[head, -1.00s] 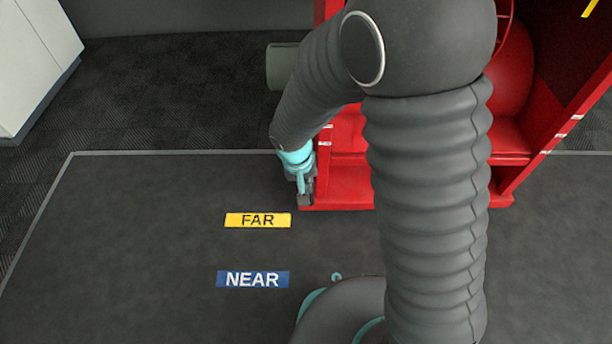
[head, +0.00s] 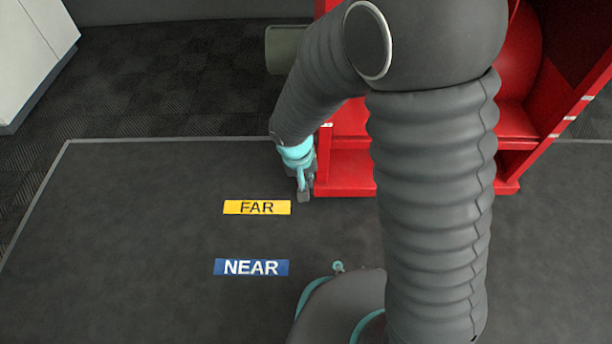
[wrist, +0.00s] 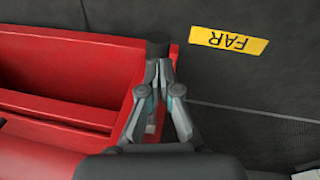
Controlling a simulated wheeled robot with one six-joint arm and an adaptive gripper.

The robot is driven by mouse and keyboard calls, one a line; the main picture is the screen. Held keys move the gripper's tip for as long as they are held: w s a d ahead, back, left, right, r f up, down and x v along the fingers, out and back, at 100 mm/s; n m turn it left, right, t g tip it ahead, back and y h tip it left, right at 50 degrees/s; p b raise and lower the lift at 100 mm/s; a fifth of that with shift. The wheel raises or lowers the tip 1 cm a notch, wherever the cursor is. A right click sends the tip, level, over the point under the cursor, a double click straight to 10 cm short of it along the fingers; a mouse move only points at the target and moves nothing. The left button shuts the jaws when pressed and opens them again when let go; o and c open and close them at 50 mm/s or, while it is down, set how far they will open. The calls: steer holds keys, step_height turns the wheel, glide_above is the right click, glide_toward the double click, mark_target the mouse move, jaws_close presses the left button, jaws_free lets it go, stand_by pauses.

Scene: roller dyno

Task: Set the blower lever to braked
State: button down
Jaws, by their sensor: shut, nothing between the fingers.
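My gripper (head: 304,196) points down at the near left corner of the red machine frame (head: 347,186). Its fingers are shut with nothing between them. In the wrist view the closed dark fingertips (wrist: 157,47) lie over or beside the edge of the red frame (wrist: 80,47); I cannot tell whether they touch it. I cannot make out the blower lever in either view. My arm covers much of the machine's middle in the head view.
A yellow FAR label (head: 257,207) and a blue NEAR label (head: 251,267) lie on the dark floor mat (head: 130,220), left of the gripper. FAR also shows in the wrist view (wrist: 229,41). A pale cabinet (head: 30,55) stands at far left. The mat's left part is clear.

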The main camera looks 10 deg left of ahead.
steer(key=shift+s+d+f, duration=0.1)
steer(key=shift+s+f, duration=0.1)
steer(key=shift+f, duration=0.15)
steer(key=s+r+p, duration=0.2)
steer(key=s+r, duration=0.1)
steer(key=r, duration=0.3)
steer(key=s+a+r+p, duration=0.1)
steer(key=s+r+p, duration=0.1)
steer(key=s+r, duration=0.2)
steer(key=shift+a+r, duration=0.2)
steer(key=shift+r, duration=0.65)
